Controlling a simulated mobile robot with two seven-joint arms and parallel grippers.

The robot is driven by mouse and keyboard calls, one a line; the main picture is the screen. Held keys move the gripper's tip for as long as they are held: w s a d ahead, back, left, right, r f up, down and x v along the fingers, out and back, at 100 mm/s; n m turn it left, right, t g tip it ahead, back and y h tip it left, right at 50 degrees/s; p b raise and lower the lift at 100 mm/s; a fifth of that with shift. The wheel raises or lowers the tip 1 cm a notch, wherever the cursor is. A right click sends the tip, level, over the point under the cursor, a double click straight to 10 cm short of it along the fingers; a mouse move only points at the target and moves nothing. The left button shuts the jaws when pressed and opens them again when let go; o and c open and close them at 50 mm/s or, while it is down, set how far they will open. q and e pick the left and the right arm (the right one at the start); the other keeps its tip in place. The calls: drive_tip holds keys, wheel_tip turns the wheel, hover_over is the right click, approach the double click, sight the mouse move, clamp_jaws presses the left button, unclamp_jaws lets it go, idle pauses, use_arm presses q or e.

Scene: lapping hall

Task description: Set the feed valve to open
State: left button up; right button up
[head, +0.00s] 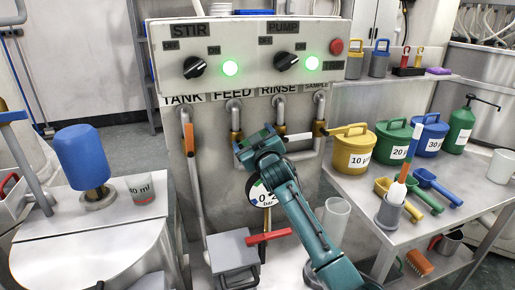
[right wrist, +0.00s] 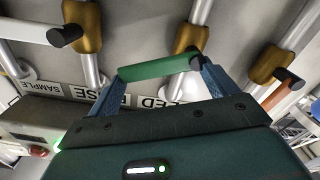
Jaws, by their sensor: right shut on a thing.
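The feed valve (head: 235,117) is a brass body on the pipe under the FEED label. Its body also shows in the right wrist view (right wrist: 190,38). Its green lever (right wrist: 158,67) points sideways, roughly across the pipe. My right gripper (head: 257,140) reaches up to the valve from below and hides most of the lever in the head view. In the right wrist view its blue fingers (right wrist: 160,72) are shut on the green lever. My left gripper is in neither view.
The tank valve's orange lever (head: 189,138) hangs along its pipe on the left. The rinse valve's white lever (head: 299,137) lies crosswise close on the right. A round gauge (head: 256,192) and a red handle (head: 270,236) sit below. The right table (head: 355,193) holds lidded pots.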

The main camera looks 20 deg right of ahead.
use_arm(q)
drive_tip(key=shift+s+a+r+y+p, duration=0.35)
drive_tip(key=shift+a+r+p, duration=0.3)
drive_tip(key=shift+p, duration=1.2)
use_arm(e)
drive_tip(key=shift+a+r+n, duration=0.3)
drive_tip(key=shift+a+n, duration=0.4)
drive_tip(key=shift+n, duration=1.35)
drive_tip(key=shift+a+r+n, duration=0.25)
drive_tip(key=shift+a+n, duration=0.45)
drive_tip(key=shift+n, duration=1.3)
drive_tip(key=shift+a+r+n, duration=0.3)
drive_tip(key=shift+a+n, duration=0.4)
drive_tip(key=shift+n, duration=1.35)
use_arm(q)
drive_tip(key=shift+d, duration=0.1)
use_arm(e)
drive_tip(key=o, duration=1.2)
drive_tip(key=shift+o, duration=0.2)
drive_tip(key=shift+s, duration=0.2)
